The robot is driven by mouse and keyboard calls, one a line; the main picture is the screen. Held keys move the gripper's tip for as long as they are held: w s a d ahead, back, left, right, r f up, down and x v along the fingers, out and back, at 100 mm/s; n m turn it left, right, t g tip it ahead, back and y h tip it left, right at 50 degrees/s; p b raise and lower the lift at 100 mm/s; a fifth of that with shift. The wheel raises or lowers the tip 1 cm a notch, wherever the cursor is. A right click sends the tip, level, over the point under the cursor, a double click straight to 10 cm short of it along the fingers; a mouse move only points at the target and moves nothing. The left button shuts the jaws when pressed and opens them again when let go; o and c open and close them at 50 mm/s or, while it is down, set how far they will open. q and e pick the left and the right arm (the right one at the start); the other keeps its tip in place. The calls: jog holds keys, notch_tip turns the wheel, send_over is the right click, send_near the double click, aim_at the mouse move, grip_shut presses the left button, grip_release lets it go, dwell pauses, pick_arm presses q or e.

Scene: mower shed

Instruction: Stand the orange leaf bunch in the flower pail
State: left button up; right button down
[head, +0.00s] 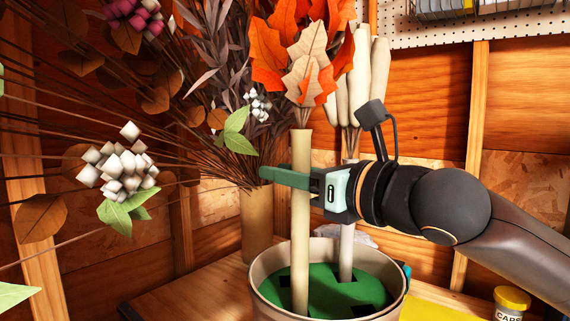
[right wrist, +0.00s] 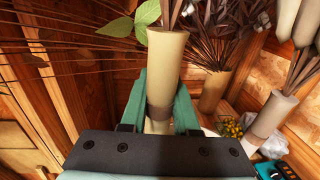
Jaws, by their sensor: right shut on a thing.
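The orange leaf bunch (head: 300,60) stands upright on a long cream stem (head: 301,225) in the head view. My right gripper (head: 283,178), with green fingers, is shut around the stem's middle. The right wrist view shows the cream stem (right wrist: 165,65) between both fingers (right wrist: 160,108). The flower pail (head: 262,268) is a cream round pail with green foam (head: 322,285) inside and dark square holes. The stem's lower end overlaps the front of the foam; I cannot tell whether it sits in a hole. My left gripper is not in view.
A pale bunch (head: 372,75) stands in the pail behind the stem. Dark foliage (head: 215,60) rises from a tan holder (head: 256,225) behind. Thin branches with white flowers (head: 120,175) cross the left. A yellow-lidded jar (head: 511,297) stands at the lower right.

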notch_tip(320, 180, down, 8)
jog(key=b, duration=0.3)
jog(key=shift+b, duration=0.3)
dwell(0.4)
jog(key=c, duration=0.6)
grip_release()
jog(key=v, duration=1.2)
jog(key=shift+s+d, duration=0.15)
jog(key=shift+s, duration=0.1)
